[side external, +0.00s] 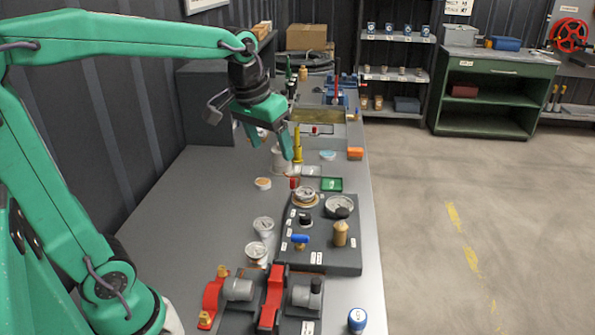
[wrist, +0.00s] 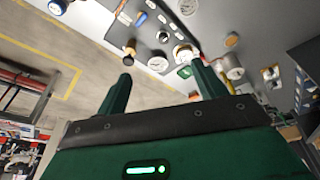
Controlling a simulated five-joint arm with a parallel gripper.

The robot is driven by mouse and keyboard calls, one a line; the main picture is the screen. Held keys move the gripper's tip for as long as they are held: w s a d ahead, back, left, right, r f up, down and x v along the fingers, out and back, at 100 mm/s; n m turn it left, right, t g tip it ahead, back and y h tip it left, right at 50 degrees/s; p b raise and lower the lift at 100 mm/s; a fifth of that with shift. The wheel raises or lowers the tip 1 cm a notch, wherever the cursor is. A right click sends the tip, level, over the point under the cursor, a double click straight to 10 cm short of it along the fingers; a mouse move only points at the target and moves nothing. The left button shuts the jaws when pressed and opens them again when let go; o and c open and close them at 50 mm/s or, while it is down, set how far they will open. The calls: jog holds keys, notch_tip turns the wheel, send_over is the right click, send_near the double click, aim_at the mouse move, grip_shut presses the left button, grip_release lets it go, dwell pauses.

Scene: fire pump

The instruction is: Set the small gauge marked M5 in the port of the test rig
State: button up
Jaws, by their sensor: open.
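The test rig (side external: 330,262) is a dark box on the bench, with two dial gauges, a blue valve and a brass fitting on top. One dial (side external: 305,197) sits on a brass ring; a larger dark-rimmed dial (side external: 339,206) is beside it. Two small pale gauges (side external: 263,226) (side external: 256,252) are on the bench left of the rig. I cannot read M5 on any of them or pick out the empty port. My gripper (side external: 276,150) is open and empty, above the bench beyond the rig. Its fingers also show in the wrist view (wrist: 161,74).
A red and grey clamp-like fixture (side external: 273,295) stands in front of the rig. A blue-capped pot (side external: 357,320) is at the near right edge. A yellow upright piece (side external: 297,145) and a green tray (side external: 330,185) are near my gripper.

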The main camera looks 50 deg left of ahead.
jog(key=s+d+f+m+t, duration=0.1)
jog(key=s, duration=0.5)
jog(key=s+d+f+m+t, duration=0.1)
jog(key=s+d+f, duration=0.1)
jog(key=s, duration=0.4)
jog(key=shift+s+d+f, duration=0.25)
jog(key=shift+s+f, duration=0.05)
jog(key=shift+s, duration=0.1)
dwell(0.5)
